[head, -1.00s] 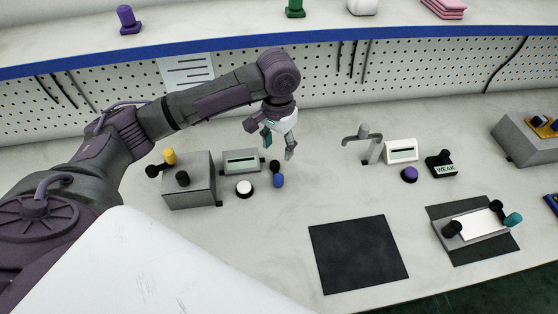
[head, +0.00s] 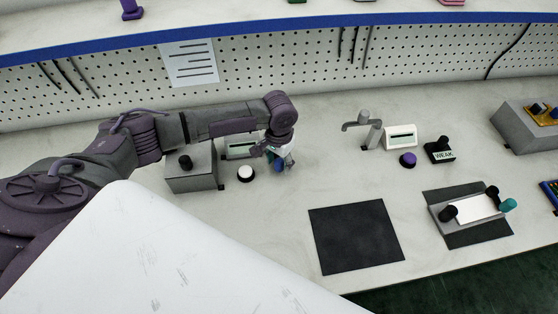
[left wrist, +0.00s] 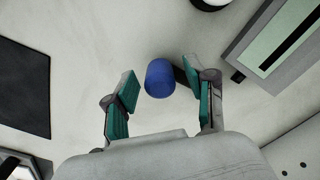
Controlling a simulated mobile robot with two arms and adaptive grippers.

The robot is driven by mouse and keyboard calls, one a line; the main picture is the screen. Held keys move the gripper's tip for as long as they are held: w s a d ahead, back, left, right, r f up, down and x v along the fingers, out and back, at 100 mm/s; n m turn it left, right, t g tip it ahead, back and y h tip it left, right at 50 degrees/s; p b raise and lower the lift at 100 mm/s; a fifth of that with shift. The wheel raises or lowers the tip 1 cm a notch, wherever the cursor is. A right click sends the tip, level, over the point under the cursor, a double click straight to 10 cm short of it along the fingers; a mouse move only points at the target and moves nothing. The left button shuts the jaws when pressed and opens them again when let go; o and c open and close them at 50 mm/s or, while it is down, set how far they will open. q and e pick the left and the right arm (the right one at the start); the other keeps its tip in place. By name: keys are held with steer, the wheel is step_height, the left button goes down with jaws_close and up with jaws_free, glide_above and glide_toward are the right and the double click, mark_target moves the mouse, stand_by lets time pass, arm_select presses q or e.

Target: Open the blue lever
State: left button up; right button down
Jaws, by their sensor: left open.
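The blue lever (left wrist: 160,78) shows in the left wrist view as a blue knob between the two spread fingers of my left gripper (left wrist: 160,95). Bare gaps show between the knob and both finger pads, so neither finger appears to touch it. A dark part of the lever shows just right of the knob, partly behind the right finger. In the head view my left gripper (head: 279,163) is directly over the lever (head: 278,167), which it mostly covers. My right gripper is in neither view.
A grey box with a black knob (head: 190,178) and a white round button (head: 246,174) stand left of the gripper. A display box (head: 238,149) is just behind. A black mat (head: 357,237) lies in front right. A tap-like fixture (head: 370,131) stands to the right.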

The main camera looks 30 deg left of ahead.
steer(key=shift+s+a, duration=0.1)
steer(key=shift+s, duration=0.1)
arm_select(q)
steer(key=c, duration=1)
jaws_close()
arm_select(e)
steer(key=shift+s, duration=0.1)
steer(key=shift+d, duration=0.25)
